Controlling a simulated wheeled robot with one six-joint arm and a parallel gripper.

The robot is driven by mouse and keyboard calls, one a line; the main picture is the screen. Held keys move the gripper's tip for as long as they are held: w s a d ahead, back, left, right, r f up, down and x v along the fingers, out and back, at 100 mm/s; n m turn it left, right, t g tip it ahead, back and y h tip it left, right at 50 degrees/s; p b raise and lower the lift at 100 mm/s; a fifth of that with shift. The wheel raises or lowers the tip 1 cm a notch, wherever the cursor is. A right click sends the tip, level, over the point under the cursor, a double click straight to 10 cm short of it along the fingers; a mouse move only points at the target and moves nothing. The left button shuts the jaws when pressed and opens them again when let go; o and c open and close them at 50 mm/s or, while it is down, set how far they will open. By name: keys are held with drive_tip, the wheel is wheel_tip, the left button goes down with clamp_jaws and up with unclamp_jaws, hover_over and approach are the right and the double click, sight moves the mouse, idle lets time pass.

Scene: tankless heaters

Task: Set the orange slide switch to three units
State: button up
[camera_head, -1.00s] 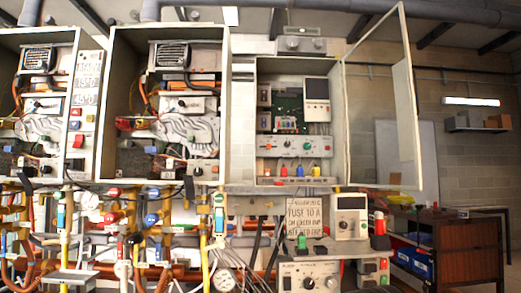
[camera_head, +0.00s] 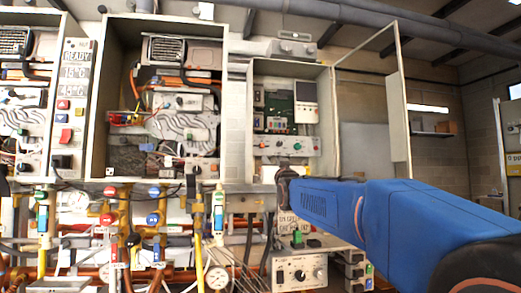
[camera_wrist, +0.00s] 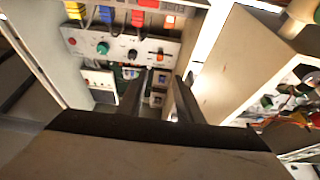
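The control panel (camera_head: 290,146) is inside the open grey cabinet right of centre in the head view. In the wrist view, which looks upside down, this panel (camera_wrist: 88,44) carries a green knob (camera_wrist: 102,47) and a small orange switch (camera_wrist: 160,56). The switch's exact setting is too small to read. My gripper (camera_head: 285,184) is in front of the cabinet's lower part in the head view. In the wrist view my gripper (camera_wrist: 160,88) is open and empty, its fingers apart from the panel and the switch.
The cabinet's open door frame (camera_head: 402,95) stands on the right, beyond my blue arm. A white display unit (camera_head: 306,102) hangs above the panel. Pipes and valves crowd the lower left.

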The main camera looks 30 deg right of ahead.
sight(263, 147)
drive_tip(key=x, duration=1.6)
drive_tip(key=shift+w+d+f, duration=0.1)
drive_tip(key=shift+w, duration=0.1)
clamp_jaws()
